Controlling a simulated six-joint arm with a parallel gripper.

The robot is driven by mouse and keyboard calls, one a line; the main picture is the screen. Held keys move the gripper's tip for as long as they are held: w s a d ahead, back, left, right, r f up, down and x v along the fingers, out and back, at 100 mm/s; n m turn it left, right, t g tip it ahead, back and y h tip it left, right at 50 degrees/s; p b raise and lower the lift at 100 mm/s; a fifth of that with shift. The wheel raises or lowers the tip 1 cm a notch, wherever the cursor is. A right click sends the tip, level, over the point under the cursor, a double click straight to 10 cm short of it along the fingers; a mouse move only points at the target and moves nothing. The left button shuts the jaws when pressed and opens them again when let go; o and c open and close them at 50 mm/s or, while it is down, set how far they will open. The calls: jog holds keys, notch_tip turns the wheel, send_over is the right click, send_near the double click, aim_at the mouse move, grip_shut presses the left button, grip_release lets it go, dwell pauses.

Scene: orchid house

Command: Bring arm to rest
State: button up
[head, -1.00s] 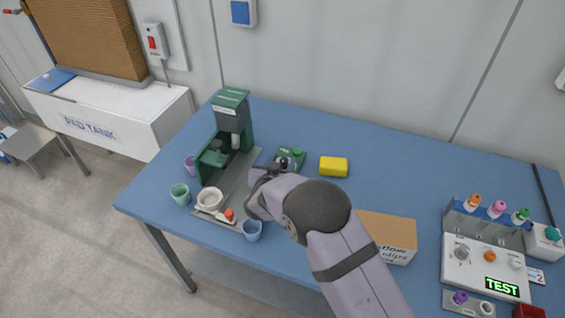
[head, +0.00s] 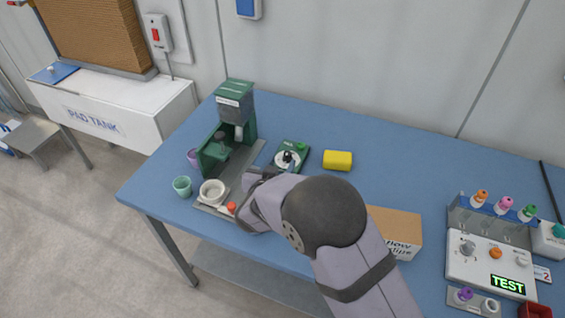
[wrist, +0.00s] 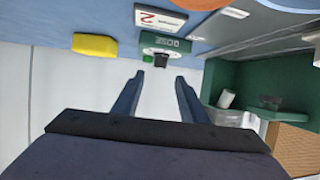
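My arm reaches in from the bottom of the head view, with its wrist above the blue table (head: 410,150). My gripper is mostly hidden behind the wrist there. In the wrist view my gripper (wrist: 160,76) is open, its two dark fingers apart with nothing between them. Beyond the fingertips, a green dose box (wrist: 165,42) with a black knob shows. The same dose box (head: 301,147) sits on the table in the head view, with a pale dial, and the gripper does not appear to hold it.
A green press machine (head: 232,105) stands on a grey tray (head: 246,160) with a white bowl (head: 211,192). A green cup (head: 182,186), purple cup (head: 192,158), yellow block (head: 338,160), cardboard box (head: 400,230) and test panel (head: 485,265) stand around.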

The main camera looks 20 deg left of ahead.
dwell(0.4)
jog(key=shift+w+d+r, duration=0.25)
jog(key=shift+r, duration=0.1)
jog(key=w+d+r+n+g+y+p, duration=0.1)
jog(key=w+d+r+g+y+p, duration=0.2)
jog(key=d, duration=0.5)
jog(key=s+d+g+h, duration=0.1)
jog(key=s+d+g, duration=0.1)
jog(key=s+d, duration=0.2)
jog(key=s+d+r+g+h, duration=0.1)
jog(key=s+d, duration=0.4)
jog(key=d, duration=0.5)
jog(key=s+d+g+h+p, duration=0.1)
jog(key=s+d+g, duration=0.2)
jog(key=s+d, duration=0.2)
jog(key=shift+s+d+r+n, duration=0.1)
jog(key=shift+d+r+n, duration=0.1)
jog(key=shift+d, duration=0.4)
jog(key=shift+d+r+n, duration=0.1)
jog(key=shift+d+n, duration=0.1)
jog(key=shift+d, duration=0.4)
jog(key=s+d+f+m+g+h+b, duration=0.1)
jog(key=s+d+f+m+g, duration=0.1)
jog(key=s+d, duration=0.7)
jog(key=s+m+g, duration=0.1)
jog(key=s+g, duration=0.1)
jog(key=s, duration=0.2)
jog(key=shift+f+h, duration=0.3)
jog(key=shift+f, duration=0.1)
